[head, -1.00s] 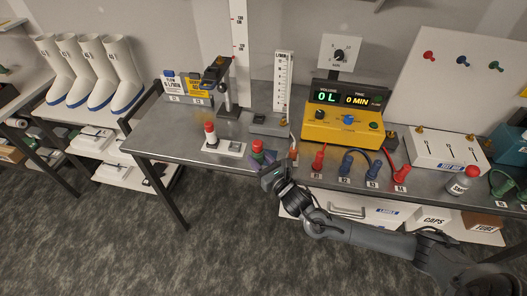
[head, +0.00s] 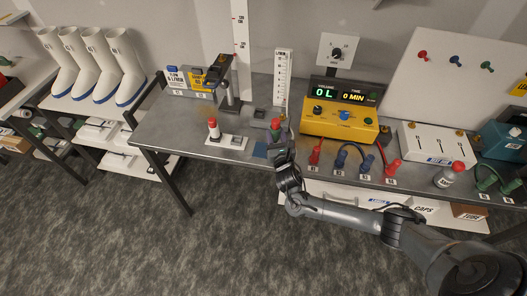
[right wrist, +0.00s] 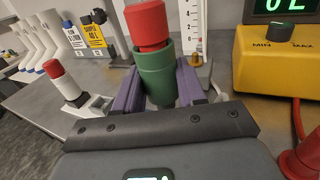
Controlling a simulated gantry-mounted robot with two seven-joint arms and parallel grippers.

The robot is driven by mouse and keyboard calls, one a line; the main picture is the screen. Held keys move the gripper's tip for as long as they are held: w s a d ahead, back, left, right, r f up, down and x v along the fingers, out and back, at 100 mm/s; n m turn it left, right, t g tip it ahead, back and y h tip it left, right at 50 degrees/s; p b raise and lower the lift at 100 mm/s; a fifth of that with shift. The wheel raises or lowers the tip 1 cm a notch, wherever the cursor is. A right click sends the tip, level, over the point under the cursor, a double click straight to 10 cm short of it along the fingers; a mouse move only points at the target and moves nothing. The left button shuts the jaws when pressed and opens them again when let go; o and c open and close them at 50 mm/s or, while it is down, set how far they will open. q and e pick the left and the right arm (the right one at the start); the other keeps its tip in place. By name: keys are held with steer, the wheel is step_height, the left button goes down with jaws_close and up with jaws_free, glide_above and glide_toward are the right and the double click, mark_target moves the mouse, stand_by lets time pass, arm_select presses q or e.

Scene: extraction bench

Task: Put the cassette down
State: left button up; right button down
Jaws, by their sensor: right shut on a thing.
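My right gripper (right wrist: 152,95) has purple fingers and is shut on the cassette, a green cylinder (right wrist: 156,72) with a red cap (right wrist: 147,24). The cassette is nearly upright, and its lower end is hidden behind the gripper. In the head view, the gripper (head: 280,146) holds the cassette (head: 276,126) at the front of the metal bench, near the flowmeter base; I cannot tell its height above the bench. A second red-capped cassette, white-bodied (head: 214,130), stands on a white holder (head: 221,143) to the left. My left gripper is not in view.
A blue square (head: 260,150) lies on the metal bench (head: 172,126) just left of the gripper. A yellow pump (head: 340,124) stands to the right, with red and blue hoses in front. A dark stand (head: 229,100) is behind the holder.

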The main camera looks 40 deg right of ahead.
steer(key=a+f, duration=0.1)
steer(key=w+a+f, duration=0.1)
steer(key=a, duration=0.2)
steer(key=shift+w+a+f+b, duration=0.2)
steer(key=shift+a+f+b, duration=0.1)
steer(key=shift+a+f, duration=0.1)
steer(key=shift+f+b, duration=0.55)
steer(key=shift+f, duration=1.45)
steer(key=shift+d, duration=0.1)
steer(key=shift+f, duration=0.15)
steer(key=c, duration=0.6)
jaws_free()
steer(key=shift+c, duration=0.2)
